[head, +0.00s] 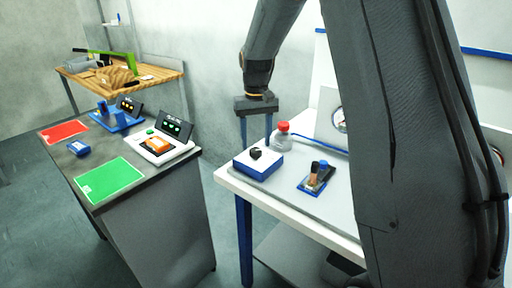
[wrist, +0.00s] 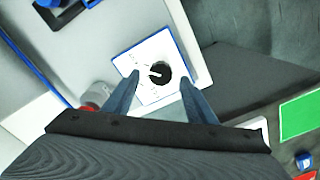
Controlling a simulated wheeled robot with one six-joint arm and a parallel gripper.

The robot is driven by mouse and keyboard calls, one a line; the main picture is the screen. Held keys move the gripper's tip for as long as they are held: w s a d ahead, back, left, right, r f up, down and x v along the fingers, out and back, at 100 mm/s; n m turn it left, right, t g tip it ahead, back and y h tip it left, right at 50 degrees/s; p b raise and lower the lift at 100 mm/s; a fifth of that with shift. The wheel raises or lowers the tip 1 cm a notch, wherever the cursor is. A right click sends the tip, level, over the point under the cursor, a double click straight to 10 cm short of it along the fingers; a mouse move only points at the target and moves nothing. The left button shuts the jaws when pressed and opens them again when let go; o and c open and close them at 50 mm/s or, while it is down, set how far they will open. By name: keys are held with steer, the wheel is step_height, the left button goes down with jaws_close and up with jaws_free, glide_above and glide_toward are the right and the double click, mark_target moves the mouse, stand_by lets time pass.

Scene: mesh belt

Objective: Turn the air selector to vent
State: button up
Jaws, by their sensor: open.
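The air selector (head: 262,168) is a small box with a white top, blue sides and a black knob (head: 256,154) on the white bench. In the wrist view its white face (wrist: 152,51) shows a round black knob (wrist: 161,80) with a white pointer directed left. The markings on the face are too small to read. My gripper (head: 255,142) points down above the selector.
A bottle with a red cap (head: 283,128) stands just behind the selector, close to my fingers. A blue-based device (head: 317,180) lies to its right. A grey table at left holds a green mat (head: 110,180), a red mat (head: 63,132) and a scale-like unit (head: 165,147).

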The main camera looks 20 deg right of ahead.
mark_target(256, 150)
steer(key=shift+r+b, duration=0.55)
steer(key=shift+r, duration=1.95)
steer(key=s+f, duration=0.4)
steer(key=s, duration=0.8)
steer(key=s+f+t, duration=0.1)
steer(key=s+f, duration=0.4)
steer(key=s, duration=0.8)
steer(key=shift+a+f+b, duration=0.2)
steer(key=shift+f+b, duration=0.1)
steer(key=shift+b, duration=0.05)
steer(key=shift+s, duration=0.1)
